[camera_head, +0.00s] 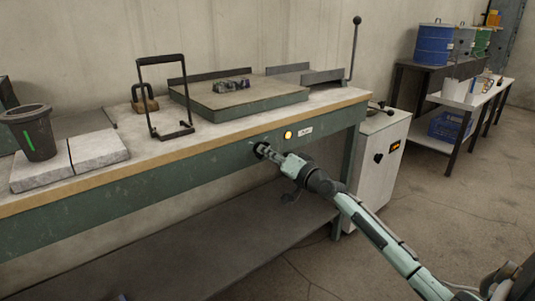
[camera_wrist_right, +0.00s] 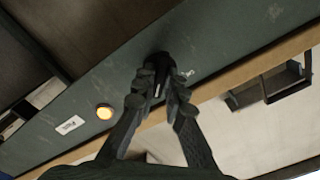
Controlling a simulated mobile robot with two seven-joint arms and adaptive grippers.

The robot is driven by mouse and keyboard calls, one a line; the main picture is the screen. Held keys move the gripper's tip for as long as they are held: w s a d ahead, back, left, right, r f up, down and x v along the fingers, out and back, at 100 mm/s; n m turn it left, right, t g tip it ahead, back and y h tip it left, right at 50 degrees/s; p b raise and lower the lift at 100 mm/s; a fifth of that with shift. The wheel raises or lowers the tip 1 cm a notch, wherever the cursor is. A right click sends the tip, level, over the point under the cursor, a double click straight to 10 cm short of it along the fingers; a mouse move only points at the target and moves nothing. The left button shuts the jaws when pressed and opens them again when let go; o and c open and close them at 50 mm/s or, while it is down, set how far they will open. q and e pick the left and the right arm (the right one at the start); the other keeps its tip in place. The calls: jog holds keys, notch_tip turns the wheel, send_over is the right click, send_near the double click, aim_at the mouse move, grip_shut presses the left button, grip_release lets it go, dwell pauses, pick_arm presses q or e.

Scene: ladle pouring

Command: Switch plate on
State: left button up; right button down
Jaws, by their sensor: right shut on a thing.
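The plate (camera_head: 205,97) is a flat slab with a green side, lying on the workbench. A dark knob (camera_wrist_right: 158,60) sits on the green front panel of the bench. My right gripper (camera_head: 264,151) reaches the panel from the front right. In the right wrist view its two fingers (camera_wrist_right: 160,82) are closed around the knob, hiding part of it. A round yellow-orange lamp (camera_head: 288,134) glows beside the knob, next to a small white label (camera_head: 305,131). The lamp also shows in the wrist view (camera_wrist_right: 104,112). My left gripper is not visible.
On the plate lie small metallic pieces (camera_head: 232,85). A black frame (camera_head: 158,128) stands left of it. A dark crucible-like pot (camera_head: 38,136) stands on pale blocks (camera_head: 98,149). A white cabinet (camera_head: 375,160) stands right of the bench. Floor in front is clear.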

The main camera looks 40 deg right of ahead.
jog(key=c, duration=1.6)
grip_release()
jog(key=s, duration=0.8)
jog(key=s+d, duration=0.1)
jog(key=s, duration=0.3)
